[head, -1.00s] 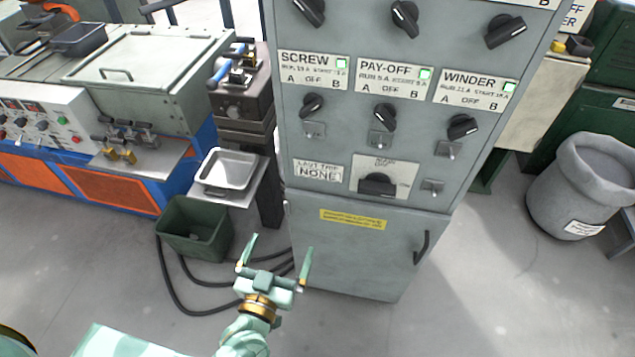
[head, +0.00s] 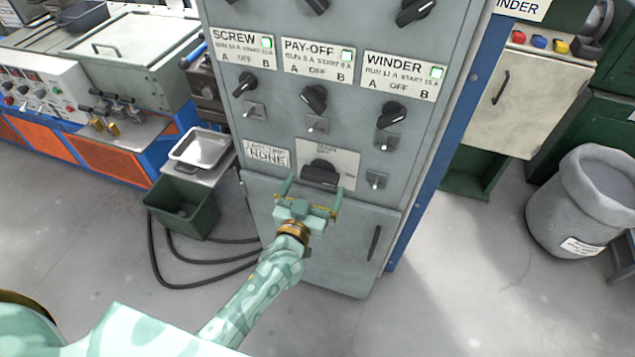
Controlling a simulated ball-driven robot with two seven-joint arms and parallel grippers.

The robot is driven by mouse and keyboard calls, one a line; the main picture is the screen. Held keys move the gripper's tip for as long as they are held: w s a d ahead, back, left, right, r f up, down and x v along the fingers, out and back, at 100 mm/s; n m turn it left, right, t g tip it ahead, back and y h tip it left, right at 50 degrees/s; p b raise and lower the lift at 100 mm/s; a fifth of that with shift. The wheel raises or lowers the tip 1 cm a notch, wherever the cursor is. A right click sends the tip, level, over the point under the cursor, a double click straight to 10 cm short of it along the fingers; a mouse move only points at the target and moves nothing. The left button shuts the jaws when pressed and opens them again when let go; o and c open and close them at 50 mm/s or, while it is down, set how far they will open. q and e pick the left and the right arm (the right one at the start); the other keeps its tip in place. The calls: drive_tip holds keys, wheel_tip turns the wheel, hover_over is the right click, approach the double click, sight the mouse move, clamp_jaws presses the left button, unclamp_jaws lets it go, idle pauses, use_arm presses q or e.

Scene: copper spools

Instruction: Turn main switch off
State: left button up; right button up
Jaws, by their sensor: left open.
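The main switch (head: 320,174) is a large black rotary knob on a light plate low on the grey control cabinet (head: 228,128). My left gripper (head: 312,190) is open in front of the cabinet. Its fingers point up, and in the picture their tips reach either side of the knob's lower part. I cannot tell whether they touch the knob. Its small plate lettering is too blurred to read. My right gripper is not in view.
Smaller knobs for SCREW (head: 245,84), PAY-OFF (head: 314,98) and WINDER (head: 391,115) sit above, with lit green lamps. A green bin (head: 182,222) and cables lie at left. A grey barrel (head: 580,210) stands at right. Floor in front is clear.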

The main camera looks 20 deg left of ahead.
sight(320, 175)
use_arm(q)
drive_tip(key=shift+w+d, duration=0.1)
drive_tip(key=shift+w, duration=1.3)
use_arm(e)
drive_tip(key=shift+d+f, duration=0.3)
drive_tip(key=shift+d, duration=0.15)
use_arm(q)
drive_tip(key=c, duration=0.9)
drive_tip(key=shift+o, duration=0.2)
